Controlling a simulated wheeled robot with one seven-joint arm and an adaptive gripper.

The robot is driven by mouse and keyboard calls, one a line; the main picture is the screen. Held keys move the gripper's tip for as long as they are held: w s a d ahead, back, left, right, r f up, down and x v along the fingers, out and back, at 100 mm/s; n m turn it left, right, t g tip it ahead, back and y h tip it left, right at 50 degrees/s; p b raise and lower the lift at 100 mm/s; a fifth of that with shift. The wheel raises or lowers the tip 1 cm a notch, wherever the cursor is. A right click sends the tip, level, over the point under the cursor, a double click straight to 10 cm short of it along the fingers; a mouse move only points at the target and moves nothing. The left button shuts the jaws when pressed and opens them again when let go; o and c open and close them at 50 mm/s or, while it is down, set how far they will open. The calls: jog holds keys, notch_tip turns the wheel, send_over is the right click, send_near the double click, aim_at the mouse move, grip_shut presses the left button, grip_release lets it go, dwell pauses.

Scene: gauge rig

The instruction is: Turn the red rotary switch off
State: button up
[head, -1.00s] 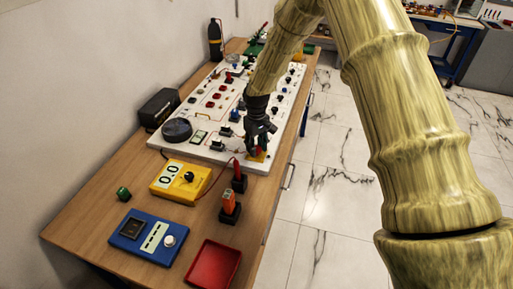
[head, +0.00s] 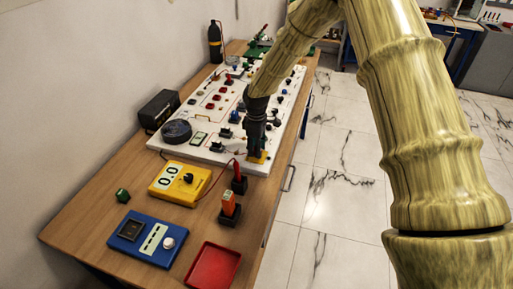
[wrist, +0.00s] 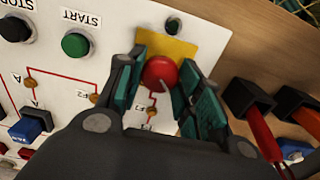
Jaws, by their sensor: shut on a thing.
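The red rotary switch (wrist: 160,72) is a round red knob with a pale pointer line, on a yellow plate (wrist: 181,50) at the edge of the white panel. In the wrist view it sits between the two fingers of my gripper (wrist: 160,84), which is shut on it. In the head view my gripper (head: 255,150) is over the panel's near right corner. There the yellow plate (head: 259,158) shows at the fingertips, and the knob is hidden by the fingers.
The white panel (head: 205,152) carries a green START button (wrist: 75,45) and a black STOP button (wrist: 14,29) nearby. Probes in holders (head: 230,212), a yellow meter (head: 180,182), a blue device (head: 147,238) and a red tray (head: 213,266) lie nearer on the wooden table.

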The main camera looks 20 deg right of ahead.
dwell(0.4)
jog(key=o, duration=1)
jog(key=shift+o, duration=0.2)
notch_tip(320, 180, up, 12)
